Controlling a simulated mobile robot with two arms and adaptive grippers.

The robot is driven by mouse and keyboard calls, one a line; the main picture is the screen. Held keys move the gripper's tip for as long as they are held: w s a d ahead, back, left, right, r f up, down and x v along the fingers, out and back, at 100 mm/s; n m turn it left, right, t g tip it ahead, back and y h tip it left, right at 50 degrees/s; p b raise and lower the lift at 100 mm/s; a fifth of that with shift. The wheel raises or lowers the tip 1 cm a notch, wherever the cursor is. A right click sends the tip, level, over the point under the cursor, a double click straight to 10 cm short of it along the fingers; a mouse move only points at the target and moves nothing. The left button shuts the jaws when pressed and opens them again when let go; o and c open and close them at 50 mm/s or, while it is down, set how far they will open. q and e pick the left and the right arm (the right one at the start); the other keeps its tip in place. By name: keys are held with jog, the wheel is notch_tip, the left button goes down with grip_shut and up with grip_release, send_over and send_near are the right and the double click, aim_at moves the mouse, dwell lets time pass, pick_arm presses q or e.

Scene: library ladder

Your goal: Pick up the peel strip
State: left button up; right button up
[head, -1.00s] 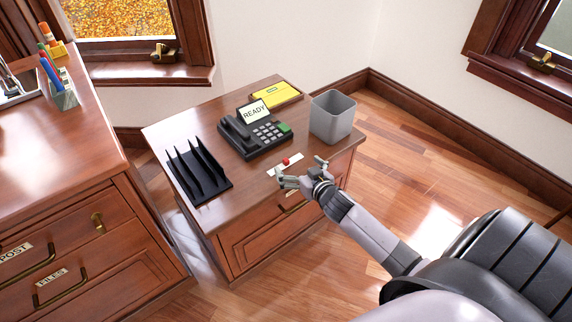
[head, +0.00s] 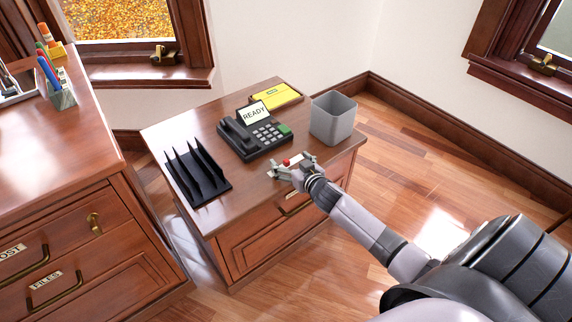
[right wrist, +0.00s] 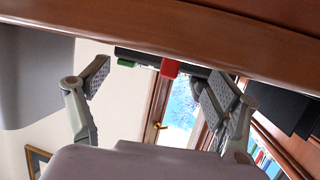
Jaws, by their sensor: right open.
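The peel strip (head: 287,162), a small white strip with a red tab, lies near the front edge of the small cabinet's top. In the head view my right gripper partly hides it. My right gripper (head: 292,166) is open at this edge, its fingers spread on either side of the strip. In the right wrist view the red tab (right wrist: 170,68) shows between the two open fingers (right wrist: 160,75), and the white part cannot be made out. Whether a finger touches the strip I cannot tell. My left gripper is not in view.
The small wooden cabinet (head: 215,205) also bears a black desk phone (head: 255,132) reading READY, a black file rack (head: 198,175), a yellow box (head: 277,95) and a grey bin (head: 333,118). A larger drawer cabinet (head: 80,215) stands at left. Floor is clear at right.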

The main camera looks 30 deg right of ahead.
jog(key=shift+s+d+f, duration=0.1)
jog(key=shift+s+f, duration=0.05)
jog(key=shift+f, duration=0.1)
jog(key=c, duration=1.7)
jog(key=shift+c, duration=0.2)
jog(key=shift+r, duration=0.1)
